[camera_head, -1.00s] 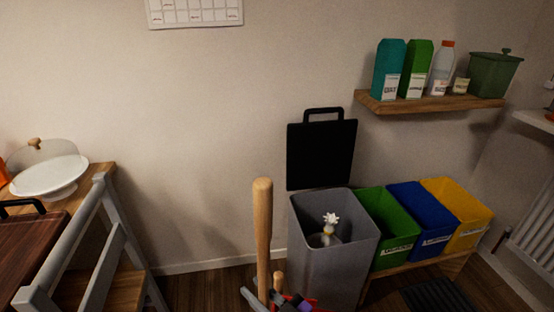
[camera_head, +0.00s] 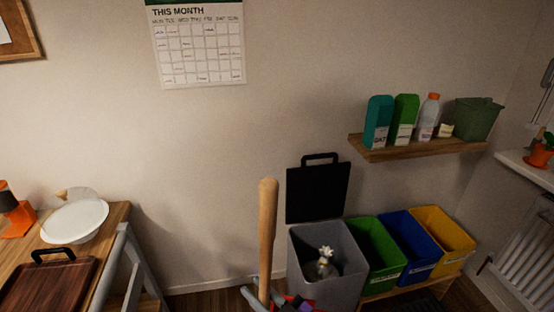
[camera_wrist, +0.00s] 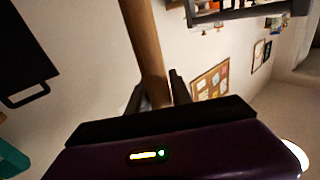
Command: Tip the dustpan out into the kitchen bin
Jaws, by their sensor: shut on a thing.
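The grey kitchen bin (camera_head: 303,288) stands by the wall in the head view. Its black lid (camera_head: 318,195) is raised, and a pale tied bag (camera_head: 325,262) shows inside. A thick upright wooden handle (camera_head: 267,235) rises just left of the bin. It also shows in the wrist view (camera_wrist: 146,42), running down between my gripper's fingers (camera_wrist: 157,98). My gripper is shut on this handle, seemingly the dustpan's. In the head view only a bit of my gripper (camera_head: 282,303) shows at the bottom edge. The dustpan's pan and anything in it are out of view.
Green (camera_head: 375,250), blue (camera_head: 408,240) and yellow (camera_head: 443,238) boxes stand right of the bin. A wooden shelf (camera_head: 425,145) with cartons and a bottle hangs above them. A wooden table (camera_head: 118,222) is at left, and a radiator (camera_head: 520,265) at right.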

